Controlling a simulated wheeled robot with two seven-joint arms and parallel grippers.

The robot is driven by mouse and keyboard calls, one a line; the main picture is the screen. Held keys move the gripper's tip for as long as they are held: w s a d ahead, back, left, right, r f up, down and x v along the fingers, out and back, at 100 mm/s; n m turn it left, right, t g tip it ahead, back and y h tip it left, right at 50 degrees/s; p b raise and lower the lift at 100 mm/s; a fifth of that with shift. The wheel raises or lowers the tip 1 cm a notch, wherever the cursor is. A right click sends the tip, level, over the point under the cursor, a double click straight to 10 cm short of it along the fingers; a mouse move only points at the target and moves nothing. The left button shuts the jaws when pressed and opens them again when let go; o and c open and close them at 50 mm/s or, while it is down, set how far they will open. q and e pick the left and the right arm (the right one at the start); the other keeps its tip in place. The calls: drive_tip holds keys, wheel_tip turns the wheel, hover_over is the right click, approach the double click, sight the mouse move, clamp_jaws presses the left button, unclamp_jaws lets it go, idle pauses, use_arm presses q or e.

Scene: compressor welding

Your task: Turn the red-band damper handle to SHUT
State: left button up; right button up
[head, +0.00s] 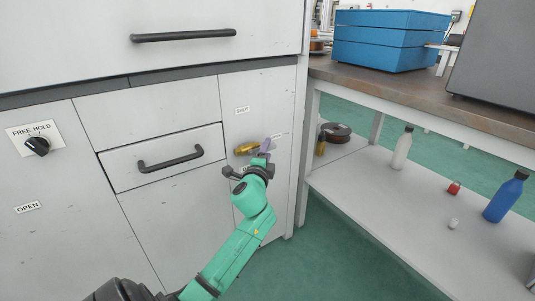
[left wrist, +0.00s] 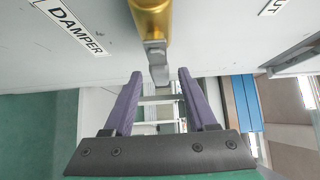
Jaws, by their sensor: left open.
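The damper handle shows as a gold grip (head: 246,149) on the cabinet's right-hand panel, below a SHUT label (head: 242,110). No red band shows on the visible part. In the left wrist view the gold grip (left wrist: 151,16) is at the top, with a grey metal shank (left wrist: 157,62) reaching down from it. My left gripper (head: 265,148) is at the handle's right end in the head view. In the left wrist view its purple fingers (left wrist: 160,82) are open, with the shank's end between their tips and gaps on both sides. My right gripper is not in view.
A DAMPER label (left wrist: 76,26) is on the panel. A drawer pull (head: 170,159) and a FREE/HOLD knob (head: 37,146) lie to the left. On the right, a bench shelf (head: 375,195) holds bottles; blue boxes (head: 390,40) stand above.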

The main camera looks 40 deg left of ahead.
use_arm(q)
drive_tip(key=shift+w+a, duration=0.2)
drive_tip(key=shift+w, duration=0.2)
drive_tip(key=shift+c, duration=0.3)
clamp_jaws()
idle(0.9)
